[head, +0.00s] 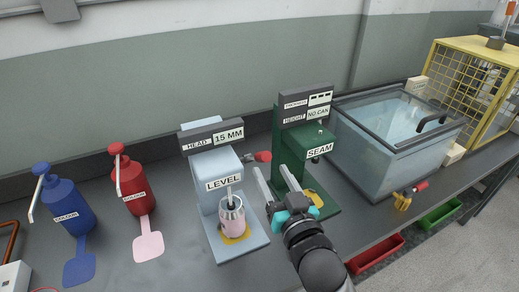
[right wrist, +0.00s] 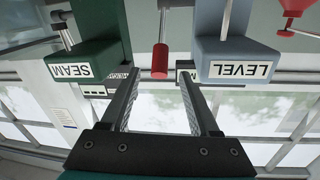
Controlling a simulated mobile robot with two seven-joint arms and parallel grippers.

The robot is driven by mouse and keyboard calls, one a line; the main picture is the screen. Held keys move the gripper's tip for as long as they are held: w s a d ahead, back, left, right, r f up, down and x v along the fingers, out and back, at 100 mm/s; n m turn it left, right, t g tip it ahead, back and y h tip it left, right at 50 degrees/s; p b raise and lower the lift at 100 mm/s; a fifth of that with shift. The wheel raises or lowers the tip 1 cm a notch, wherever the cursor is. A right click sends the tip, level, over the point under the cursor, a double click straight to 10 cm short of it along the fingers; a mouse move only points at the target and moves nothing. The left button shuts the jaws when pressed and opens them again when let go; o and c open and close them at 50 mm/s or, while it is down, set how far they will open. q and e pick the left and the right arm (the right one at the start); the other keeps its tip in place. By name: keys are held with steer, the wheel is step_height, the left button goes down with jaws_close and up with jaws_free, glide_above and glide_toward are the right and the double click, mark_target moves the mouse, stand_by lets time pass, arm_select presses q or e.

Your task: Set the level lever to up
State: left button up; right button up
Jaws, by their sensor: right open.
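The level machine (head: 221,170) is a pale blue stand labelled LEVEL, with a display reading HEAD 15 MM. Its lever (head: 262,156) has a red grip and sticks out on the machine's right side, towards the green seam machine. In the right wrist view, which is upside down, the red grip (right wrist: 160,62) lies just ahead of the fingertips, roughly midway between them. My right gripper (head: 270,168) is open and empty, its fingers pointing at the grip. I cannot tell whether the grip is between the fingers. My left gripper is not in view.
A pink can (head: 232,215) stands under the level machine's head. The green seam machine (head: 309,145) stands close on the right, with a glass-lidded tank (head: 385,150) beyond. Red (head: 131,180) and blue (head: 66,205) pump bottles stand at left. Red and green bins are below the bench edge.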

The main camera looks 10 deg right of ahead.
mark_target(257, 156)
steer(key=w, duration=0.3)
steer(key=w+a, duration=0.1)
steer(key=w, duration=0.2)
steer(key=w+b, duration=0.1)
steer(key=w, duration=0.2)
steer(key=shift+w+a, duration=0.2)
steer(key=shift+a, duration=0.2)
jaws_close()
stand_by(1.0)
